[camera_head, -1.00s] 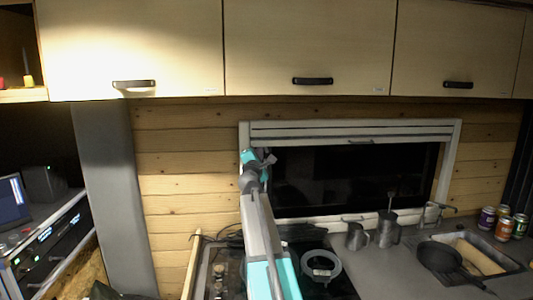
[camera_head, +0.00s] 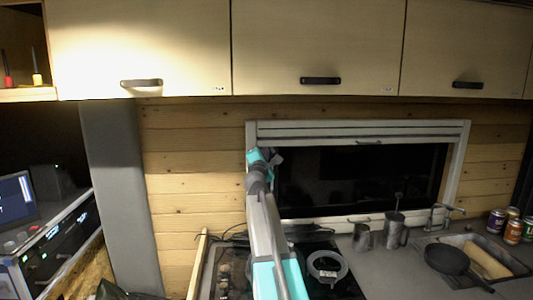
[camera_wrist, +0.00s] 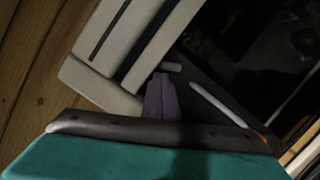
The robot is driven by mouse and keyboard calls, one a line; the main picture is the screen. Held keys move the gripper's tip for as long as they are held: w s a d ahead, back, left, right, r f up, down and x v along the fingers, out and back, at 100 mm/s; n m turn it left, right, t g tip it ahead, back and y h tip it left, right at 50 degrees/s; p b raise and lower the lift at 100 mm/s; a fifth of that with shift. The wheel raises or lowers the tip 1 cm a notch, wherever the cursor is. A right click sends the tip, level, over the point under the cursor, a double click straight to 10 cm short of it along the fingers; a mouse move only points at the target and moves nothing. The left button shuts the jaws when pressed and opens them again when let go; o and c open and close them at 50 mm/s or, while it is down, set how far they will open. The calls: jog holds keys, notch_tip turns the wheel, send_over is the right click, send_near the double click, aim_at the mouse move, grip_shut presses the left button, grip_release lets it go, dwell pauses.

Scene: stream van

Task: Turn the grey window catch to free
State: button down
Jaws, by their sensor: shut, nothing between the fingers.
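The window frame (camera_head: 465,165) is pale, around a dark pane, with a slatted blind at its top. My gripper (camera_head: 276,158) is at the window's upper left corner in the head view. In the wrist view its narrow grey fingers (camera_wrist: 161,80) are shut and empty, near a corner of the pale frame (camera_wrist: 100,88). A short grey stub (camera_wrist: 172,67) shows just beyond the fingertips, and a light grey bar (camera_wrist: 218,104) lies to their right. I cannot tell for sure which of these is the catch, its setting, or whether the fingers touch it.
Overhead cupboards (camera_head: 320,45) hang above the window. Below it are a hob with a round ring (camera_head: 327,267), metal jugs (camera_head: 394,232), a tap (camera_head: 440,213) and a dark pan (camera_head: 446,258). Several cans (camera_head: 513,231) stand at the right.

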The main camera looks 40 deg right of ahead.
jog(key=b+v, duration=0.3)
jog(key=v, duration=1)
jog(key=shift+a, duration=0.2)
jog(key=shift+s, duration=0.1)
